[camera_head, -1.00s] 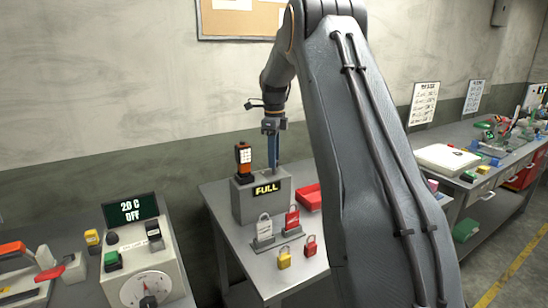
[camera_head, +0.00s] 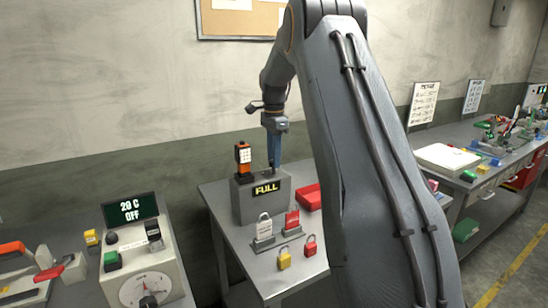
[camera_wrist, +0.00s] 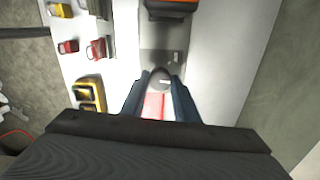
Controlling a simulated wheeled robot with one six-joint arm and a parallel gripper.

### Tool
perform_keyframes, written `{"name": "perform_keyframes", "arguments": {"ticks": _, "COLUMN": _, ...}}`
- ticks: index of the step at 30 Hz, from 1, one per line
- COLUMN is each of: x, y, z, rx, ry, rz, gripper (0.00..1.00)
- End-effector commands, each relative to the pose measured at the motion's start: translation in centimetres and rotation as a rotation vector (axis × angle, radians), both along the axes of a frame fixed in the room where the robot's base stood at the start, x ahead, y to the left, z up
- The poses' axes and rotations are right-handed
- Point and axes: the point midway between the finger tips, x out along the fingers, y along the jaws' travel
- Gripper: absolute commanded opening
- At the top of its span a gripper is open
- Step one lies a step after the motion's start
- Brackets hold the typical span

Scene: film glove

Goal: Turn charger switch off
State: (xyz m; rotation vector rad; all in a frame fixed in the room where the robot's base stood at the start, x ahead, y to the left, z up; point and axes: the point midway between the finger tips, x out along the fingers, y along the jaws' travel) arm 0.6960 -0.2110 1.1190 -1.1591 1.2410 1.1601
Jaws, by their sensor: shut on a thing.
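The charger (camera_head: 247,207) is a grey box on the table, with a lit display (camera_head: 266,188) reading FULL. Its switch (camera_wrist: 160,77) shows in the wrist view as a dark rounded piece on the box's top. My gripper (camera_head: 273,167) points down over the right part of the charger's top. In the wrist view my gripper (camera_wrist: 160,85) has its two dark blue fingers either side of the switch, shut on it. The fingers hide the switch in the head view, and its on or off position cannot be told.
An orange and black handheld unit (camera_head: 243,160) stands on the charger, left of my gripper. Several padlocks, including a yellow one (camera_head: 284,259), are in front. A red tray (camera_head: 308,197) lies to the right. A control box (camera_head: 146,270) reading OFF stands at lower left.

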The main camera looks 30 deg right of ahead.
Motion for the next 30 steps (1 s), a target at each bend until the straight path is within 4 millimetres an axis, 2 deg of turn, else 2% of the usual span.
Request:
{"name": "perform_keyframes", "arguments": {"ticks": 18, "x": 0.07, "y": 0.02, "z": 0.17, "rx": -0.001, "ry": -0.003, "rz": 0.574, "gripper": 0.05}}
{"name": "perform_keyframes", "arguments": {"ticks": 30, "x": 0.07, "y": 0.01, "z": 0.19, "rx": 0.0, "ry": -0.003, "rz": 0.827, "gripper": 0.05}}
